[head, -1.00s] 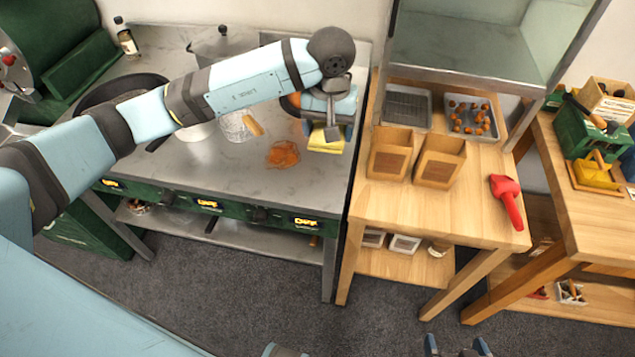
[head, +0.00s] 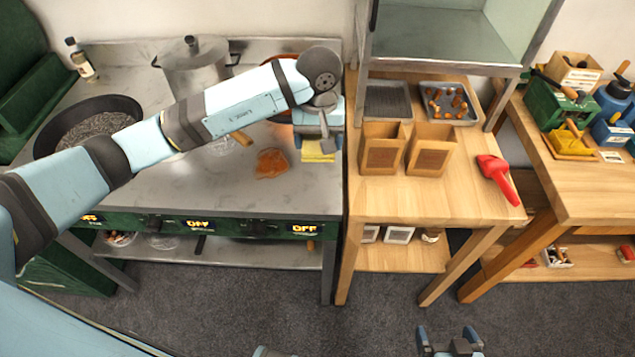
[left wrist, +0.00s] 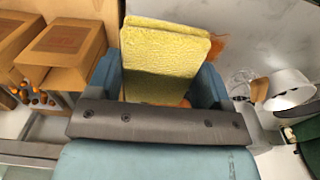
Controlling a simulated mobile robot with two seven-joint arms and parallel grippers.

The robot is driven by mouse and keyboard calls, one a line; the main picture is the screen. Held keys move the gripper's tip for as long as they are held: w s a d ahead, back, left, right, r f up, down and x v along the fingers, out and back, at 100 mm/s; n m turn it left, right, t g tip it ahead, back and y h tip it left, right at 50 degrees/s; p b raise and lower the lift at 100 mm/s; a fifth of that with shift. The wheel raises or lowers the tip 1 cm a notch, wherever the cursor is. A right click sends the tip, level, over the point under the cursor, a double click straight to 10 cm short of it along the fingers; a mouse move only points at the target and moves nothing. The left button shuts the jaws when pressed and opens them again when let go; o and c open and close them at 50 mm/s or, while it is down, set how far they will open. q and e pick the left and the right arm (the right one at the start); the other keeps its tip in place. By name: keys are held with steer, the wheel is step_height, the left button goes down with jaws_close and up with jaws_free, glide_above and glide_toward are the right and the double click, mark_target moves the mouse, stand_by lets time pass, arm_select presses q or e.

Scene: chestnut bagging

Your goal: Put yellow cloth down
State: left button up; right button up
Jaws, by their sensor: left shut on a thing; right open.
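A folded yellow cloth (head: 318,153) is at my left gripper (head: 318,137), near the right end of the steel cooking counter. In the left wrist view the cloth (left wrist: 165,52) stands out between the two blue fingers, and the gripper (left wrist: 160,85) is shut on it. I cannot tell whether the cloth's lower edge touches the counter. My right gripper (head: 449,342) is open and empty at the bottom edge of the head view, above the floor.
An orange-brown spill (head: 271,163) lies left of the cloth. A pan (head: 80,120) and a steel pot (head: 190,68) stand on the counter (head: 190,190). The wooden table (head: 440,200) at right holds two paper bags (head: 380,150), trays and a red scoop (head: 497,176).

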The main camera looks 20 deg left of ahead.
arm_select(q)
steer(key=p, duration=0.1)
glide_above(318, 191)
step_height(318, 191, down, 10)
steer(key=shift+f, duration=0.1)
step_height(318, 191, down, 5)
steer(key=shift+f+p, duration=0.1)
steer(key=shift+p, duration=0.25)
steer(key=shift+f, duration=0.15)
steer(key=o, duration=1)
